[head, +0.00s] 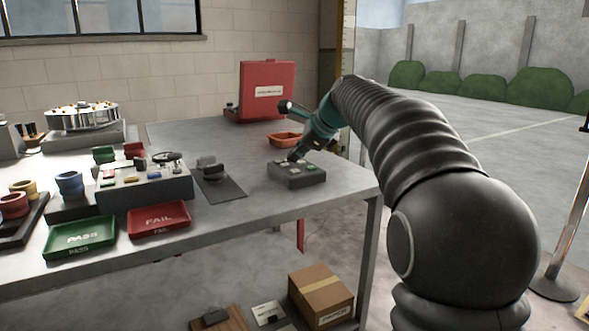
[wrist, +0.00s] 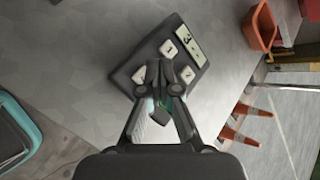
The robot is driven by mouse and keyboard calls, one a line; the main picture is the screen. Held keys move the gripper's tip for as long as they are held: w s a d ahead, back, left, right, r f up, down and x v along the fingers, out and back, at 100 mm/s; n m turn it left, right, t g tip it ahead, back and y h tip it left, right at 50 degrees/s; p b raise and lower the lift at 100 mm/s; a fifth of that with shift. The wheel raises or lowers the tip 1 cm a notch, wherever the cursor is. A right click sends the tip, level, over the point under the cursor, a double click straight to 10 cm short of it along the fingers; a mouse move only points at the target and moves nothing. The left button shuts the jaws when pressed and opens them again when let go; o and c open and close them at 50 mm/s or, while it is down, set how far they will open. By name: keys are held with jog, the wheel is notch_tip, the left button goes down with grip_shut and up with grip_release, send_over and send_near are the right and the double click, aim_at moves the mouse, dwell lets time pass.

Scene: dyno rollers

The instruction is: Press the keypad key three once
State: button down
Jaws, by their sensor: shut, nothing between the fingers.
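The keypad (head: 297,178) is a dark grey box with pale keys near the table's right end. In the wrist view its dark face (wrist: 200,88) carries a key marked 1 (wrist: 168,48), a key that looks marked 2 (wrist: 188,73) and another pale key (wrist: 139,75), its mark unclear, beside the left finger. A pale display (wrist: 193,45) shows what looks like a 3. A green key (head: 311,167) shows in the head view. My gripper (wrist: 167,68) is shut and empty over the keypad and hides part of its face. I cannot tell whether the tips touch a key.
An orange tray (head: 285,139) and an open red case (head: 267,92) stand behind the keypad. A dark mat (head: 225,190) with a grey device lies to its left. Green (head: 80,238) and red (head: 158,219) trays are further left. Orange cones (wrist: 250,112) stand on the floor.

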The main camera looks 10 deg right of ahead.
aim_at(296, 171)
notch_tip(296, 171, up, 2)
jog(key=shift+p, duration=0.6)
jog(key=shift+r, duration=1.15)
jog(key=s+f+n+h, duration=0.1)
jog(key=s+f+n, duration=0.6)
jog(key=s, duration=0.6)
jog(key=s+f+n+g+h, duration=0.1)
jog(key=s+f+n+h, duration=0.1)
jog(key=s+f+n, duration=0.5)
jog(key=s+f+n+g+h, duration=0.1)
jog(key=s+f+n, duration=0.6)
jog(key=s, duration=1.3)
jog(key=shift+a+f+h, duration=0.15)
jog(key=shift+f+h, duration=0.15)
jog(key=shift+f, duration=0.55)
